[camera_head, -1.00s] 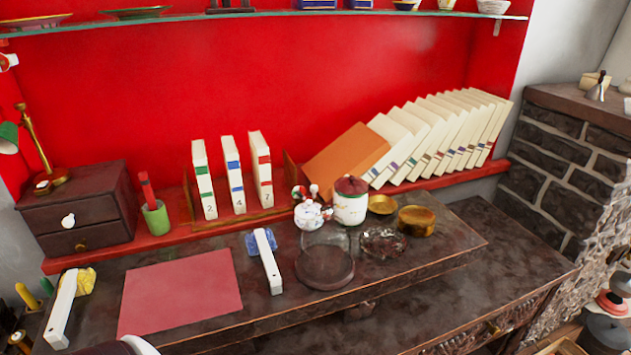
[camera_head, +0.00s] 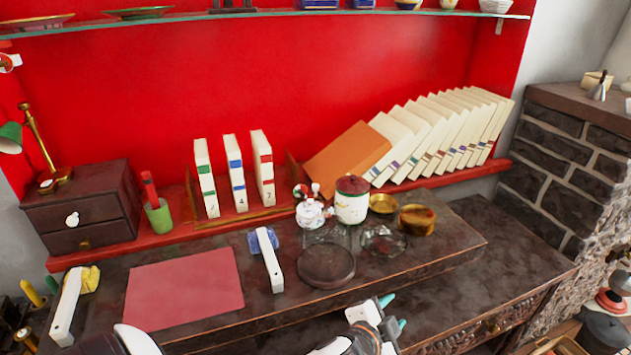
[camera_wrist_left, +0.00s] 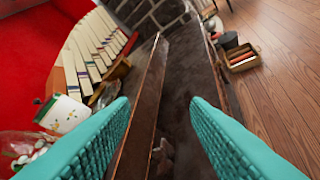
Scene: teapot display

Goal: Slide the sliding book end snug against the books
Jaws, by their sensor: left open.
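Three white books (camera_head: 238,172) with green, blue and red bands stand upright, with gaps between them, in a low wooden rack on the red shelf. One thin wooden book end (camera_head: 293,172) stands at the rack's right, apart from the red-banded book. Another (camera_head: 188,192) stands at its left. I cannot tell which one slides. My left gripper (camera_head: 393,312) is open and empty at the dark desk's front, well to the front and right of the rack. Its teal fingers (camera_wrist_left: 160,105) are spread in the left wrist view. My right gripper is not in view.
An orange book (camera_head: 348,160) and a leaning row of white books (camera_head: 440,130) are right of the rack. A red mat (camera_head: 185,287) lies left.

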